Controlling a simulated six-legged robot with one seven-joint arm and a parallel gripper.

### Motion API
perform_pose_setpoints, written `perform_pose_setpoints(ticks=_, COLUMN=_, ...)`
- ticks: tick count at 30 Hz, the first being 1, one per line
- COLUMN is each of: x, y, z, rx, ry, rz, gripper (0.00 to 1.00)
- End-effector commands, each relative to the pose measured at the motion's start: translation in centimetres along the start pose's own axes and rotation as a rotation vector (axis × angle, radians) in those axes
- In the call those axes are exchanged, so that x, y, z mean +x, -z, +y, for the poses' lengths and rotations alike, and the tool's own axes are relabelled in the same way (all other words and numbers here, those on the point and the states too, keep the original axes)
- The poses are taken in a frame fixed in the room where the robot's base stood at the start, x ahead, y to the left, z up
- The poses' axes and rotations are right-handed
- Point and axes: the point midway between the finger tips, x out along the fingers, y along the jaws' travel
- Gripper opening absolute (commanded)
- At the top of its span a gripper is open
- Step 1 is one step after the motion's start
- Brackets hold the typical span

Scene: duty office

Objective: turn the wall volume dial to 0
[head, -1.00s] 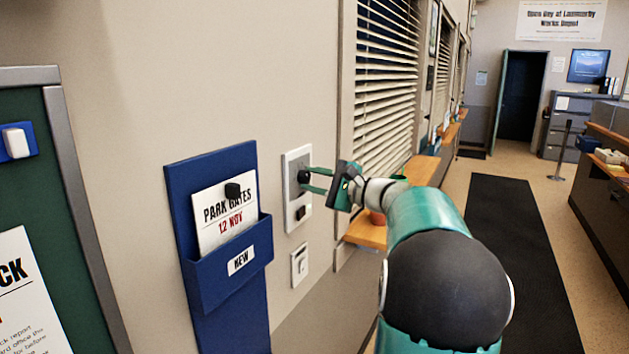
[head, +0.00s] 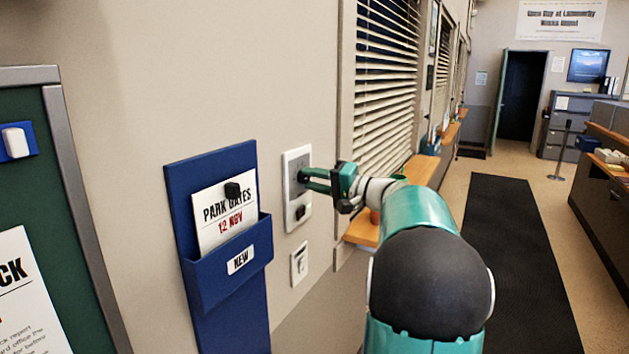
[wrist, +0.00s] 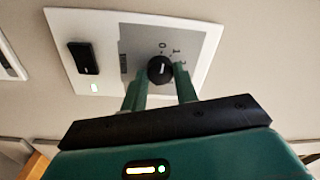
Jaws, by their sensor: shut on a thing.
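The volume dial (wrist: 160,69) is a small round black knob with a pale mark, on a grey area of a white wall plate (wrist: 205,45). The numbers 0, 1 and 2 are printed beside it; 0 is just above the knob in the wrist view. I cannot tell surely which number the mark points to. My gripper (wrist: 161,88) is shut on the dial, with one green finger on each side of it. In the head view my gripper (head: 306,181) reaches the wall plate (head: 297,211) from the right, and its fingers mostly hide the dial.
A black switch (wrist: 82,57) sits on the same plate, with a small lit spot beside it. A smaller white plate (head: 299,264) is below. A blue wall pocket (head: 205,285) with a card is to the left. A window with blinds (head: 385,90) and a wooden sill are to the right.

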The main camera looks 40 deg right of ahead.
Motion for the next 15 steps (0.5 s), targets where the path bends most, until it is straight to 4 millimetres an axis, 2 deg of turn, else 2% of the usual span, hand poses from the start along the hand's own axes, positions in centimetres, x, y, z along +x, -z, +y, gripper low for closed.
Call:
perform_pose_setpoints(ticks=6, x=-0.03, y=-0.04, z=-0.02, rx=-0.089, ry=0.001, rz=-0.007, gripper=0.07)
perform_pose_setpoints(ticks=15, x=-0.04, y=-0.03, z=0.0, rx=-0.127, ry=0.001, rz=-0.008, gripper=0.07)
